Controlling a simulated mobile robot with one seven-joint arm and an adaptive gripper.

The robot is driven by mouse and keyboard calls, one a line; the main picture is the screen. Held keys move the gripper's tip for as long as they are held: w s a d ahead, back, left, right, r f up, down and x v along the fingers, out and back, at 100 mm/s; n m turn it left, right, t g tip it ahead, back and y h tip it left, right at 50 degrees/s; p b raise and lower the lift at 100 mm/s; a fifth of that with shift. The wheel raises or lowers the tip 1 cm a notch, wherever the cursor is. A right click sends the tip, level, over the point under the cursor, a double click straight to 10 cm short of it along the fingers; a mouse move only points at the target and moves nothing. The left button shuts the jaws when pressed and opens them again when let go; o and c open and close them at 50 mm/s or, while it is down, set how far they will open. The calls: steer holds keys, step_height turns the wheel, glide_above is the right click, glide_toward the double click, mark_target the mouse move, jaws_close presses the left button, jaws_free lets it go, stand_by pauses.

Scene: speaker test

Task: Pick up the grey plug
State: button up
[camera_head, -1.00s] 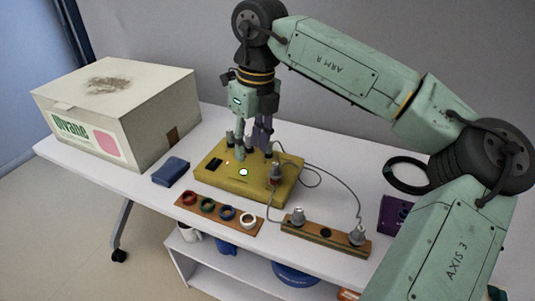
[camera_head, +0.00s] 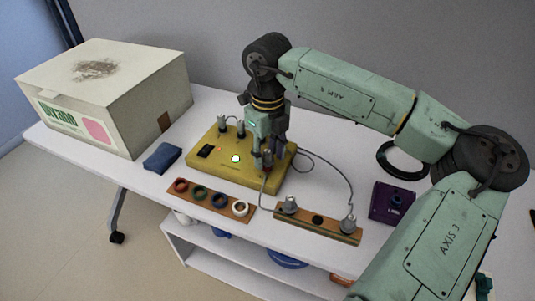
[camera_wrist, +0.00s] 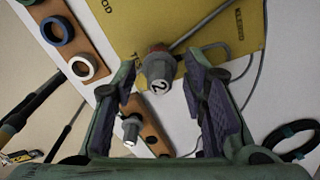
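A grey plug marked "2" (camera_wrist: 158,80) with a red-brown collar sits at the yellow box's near right edge, a cable running from it. It also shows in the head view (camera_head: 267,160). My gripper (camera_wrist: 158,68) is open, one finger on each side of this plug, with gaps visible in the wrist view. In the head view, my gripper (camera_head: 268,142) points down over the right part of the yellow box (camera_head: 215,168). More grey plugs stand on the wooden strip (camera_head: 318,225), at its left (camera_head: 290,204) and right (camera_head: 347,224), and on the box's back left (camera_head: 222,122).
A strip with coloured rings (camera_head: 210,198) lies in front of the box. A blue cloth-like block (camera_head: 163,158) and a large white carton (camera_head: 110,95) are at the left. A purple box (camera_head: 388,204) and a black ring (camera_head: 402,166) are at the right. Loose cables (camera_head: 335,168) curve behind the strip.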

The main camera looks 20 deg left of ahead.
steer(key=shift+f, duration=0.65)
steer(key=shift+c, duration=0.5)
steer(key=c, duration=0.8)
steer(key=shift+o, duration=0.2)
steer(key=shift+r, duration=0.15)
steer(key=shift+r+b, duration=0.4)
steer(key=shift+r, duration=0.2)
step_height(320, 180, up, 2)
steer(key=shift+s+b, duration=0.1)
steer(key=shift+b, duration=0.35)
steer(key=s+d+r+b, duration=0.1)
steer(key=s+d+b, duration=0.3)
steer(key=s+d, duration=0.5)
steer(key=s, duration=0.3)
steer(key=shift+s+d+r, duration=0.2)
steer(key=shift+s+r, duration=0.1)
steer(key=shift+s, duration=0.05)
